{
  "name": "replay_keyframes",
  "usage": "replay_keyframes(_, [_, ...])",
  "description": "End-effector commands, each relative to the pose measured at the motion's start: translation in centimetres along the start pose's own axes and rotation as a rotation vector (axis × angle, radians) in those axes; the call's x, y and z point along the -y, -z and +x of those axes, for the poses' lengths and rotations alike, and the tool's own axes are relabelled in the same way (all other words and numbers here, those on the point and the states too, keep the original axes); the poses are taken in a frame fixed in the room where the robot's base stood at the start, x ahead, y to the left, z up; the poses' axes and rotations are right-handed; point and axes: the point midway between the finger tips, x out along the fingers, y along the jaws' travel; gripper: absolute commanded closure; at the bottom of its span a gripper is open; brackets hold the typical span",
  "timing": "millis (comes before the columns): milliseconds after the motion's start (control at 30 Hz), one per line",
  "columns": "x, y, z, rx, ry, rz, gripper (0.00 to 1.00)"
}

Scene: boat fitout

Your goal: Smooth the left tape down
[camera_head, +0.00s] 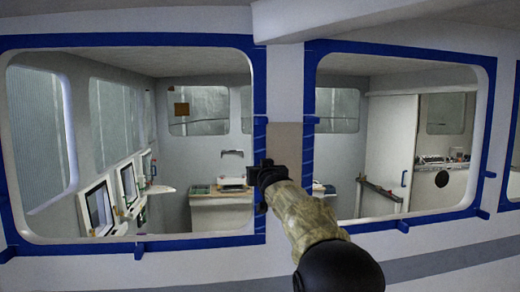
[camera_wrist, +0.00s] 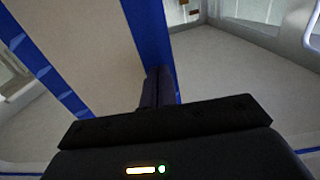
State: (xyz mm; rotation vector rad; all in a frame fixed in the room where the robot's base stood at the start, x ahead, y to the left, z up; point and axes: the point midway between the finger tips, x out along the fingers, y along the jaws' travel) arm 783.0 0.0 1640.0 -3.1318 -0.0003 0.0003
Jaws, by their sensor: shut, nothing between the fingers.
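The left tape (camera_head: 259,100) is the blue strip along the right side of the left window. In the wrist view it is the strip (camera_wrist: 149,30) on the right, plain blue where it shows. My gripper (camera_head: 266,172) is shut and empty, with its fingertips (camera_wrist: 158,86) over this tape's lower part. I cannot tell whether they touch it. The fingers hide the tape behind them. The right tape (camera_head: 308,130), edging the right window, has pale crease marks. It also shows in the wrist view (camera_wrist: 45,70).
A beige panel (camera_head: 285,142) stands between the two tapes. Blue tape frames both windows, and small blue tabs (camera_head: 139,250) stick out along the lower edges. A cabin with monitors (camera_head: 98,208) and a sliding door (camera_head: 388,150) lies beyond the windows.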

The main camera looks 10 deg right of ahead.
Motion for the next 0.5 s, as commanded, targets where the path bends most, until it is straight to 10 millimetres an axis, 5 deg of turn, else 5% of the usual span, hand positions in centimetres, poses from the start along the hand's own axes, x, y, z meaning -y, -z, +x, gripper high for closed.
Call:
replay_keyframes(200, [0.0,-1.9,0.1,0.0,0.0,0.0,1.0])
replay_keyframes(500, [0.0,-1.9,0.1,-0.001,0.0,0.0,1.0])
